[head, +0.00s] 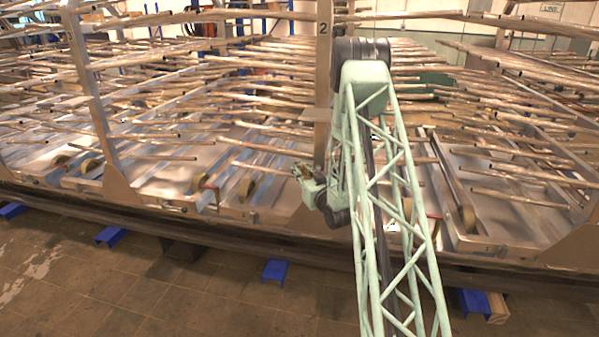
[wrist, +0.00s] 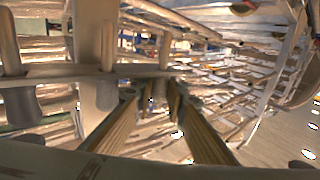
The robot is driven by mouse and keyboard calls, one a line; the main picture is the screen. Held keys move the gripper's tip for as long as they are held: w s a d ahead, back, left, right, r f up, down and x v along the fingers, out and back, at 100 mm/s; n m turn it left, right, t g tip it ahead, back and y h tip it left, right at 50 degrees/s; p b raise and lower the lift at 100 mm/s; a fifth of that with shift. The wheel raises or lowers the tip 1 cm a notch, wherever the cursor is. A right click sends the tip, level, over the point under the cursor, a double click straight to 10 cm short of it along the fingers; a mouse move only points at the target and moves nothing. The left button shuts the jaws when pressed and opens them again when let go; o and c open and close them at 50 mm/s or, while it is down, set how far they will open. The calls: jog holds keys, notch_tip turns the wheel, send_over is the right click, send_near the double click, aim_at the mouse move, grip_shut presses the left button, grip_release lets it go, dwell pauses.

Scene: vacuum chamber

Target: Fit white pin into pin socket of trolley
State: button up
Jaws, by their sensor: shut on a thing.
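My gripper (head: 303,172) is at the lower end of my pale green arm, in front of the trolley's upright post. In the wrist view, its two long brownish fingers (wrist: 162,92) run forward and close in on a small pale piece between their tips, which I take to be the white pin (wrist: 159,91); it is mostly hidden. The fingertips are near the edge of a pale horizontal bar (wrist: 70,73) that has thick rounded pegs through it. The trolley (head: 115,187) is a metal frame filled with rods. I cannot make out the pin socket in either view.
Many metal rods (head: 520,197) stick out on both sides of my arm. An upright post marked 2 (head: 323,60) stands close to my gripper. Several blue blocks (head: 277,271) lie along the dark rail. The tiled floor (head: 120,285) in front is mostly clear.

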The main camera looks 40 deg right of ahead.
jog(key=shift+r, duration=0.15)
jog(key=shift+r+p, duration=0.55)
jog(key=shift+r, duration=2.85)
jog(key=v, duration=1.8)
jog(key=shift+d, duration=0.1)
